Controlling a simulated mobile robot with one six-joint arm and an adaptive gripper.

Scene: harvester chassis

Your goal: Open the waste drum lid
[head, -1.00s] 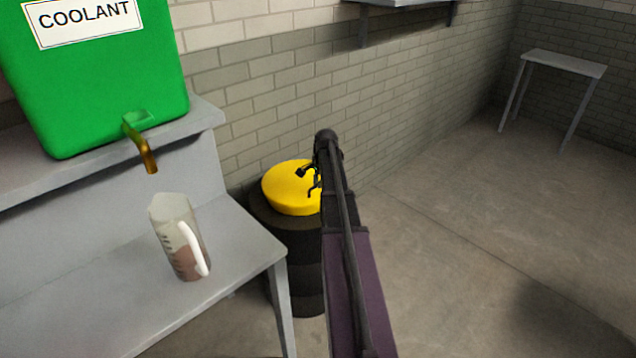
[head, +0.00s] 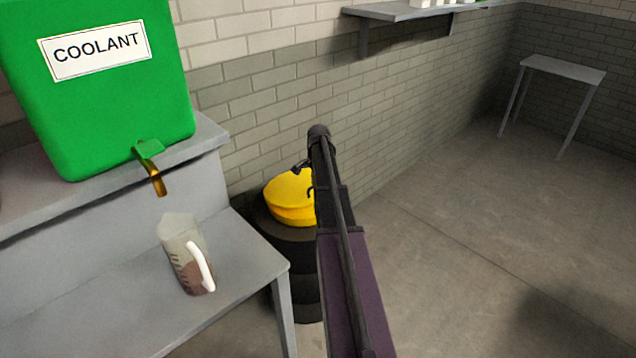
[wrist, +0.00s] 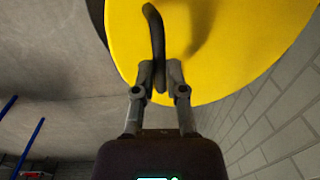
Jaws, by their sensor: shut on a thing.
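The waste drum (head: 292,262) is dark and stands on the floor by the wall, partly hidden by my arm. Its yellow lid (head: 287,186) looks tilted in the head view, with a second yellow band under its upper edge. In the wrist view the yellow lid (wrist: 240,40) fills the upper middle, with a dark curved handle (wrist: 154,35) on it. My gripper (wrist: 166,78) is shut on that handle. In the head view my gripper is mostly hidden behind my arm.
A grey bench with a measuring jug (head: 187,255) stands left of the drum. A green coolant tank (head: 105,95) with a spout (head: 152,170) sits above it. A wall shelf (head: 400,12) is above, and a small table (head: 563,70) stands far right. The floor at right is clear.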

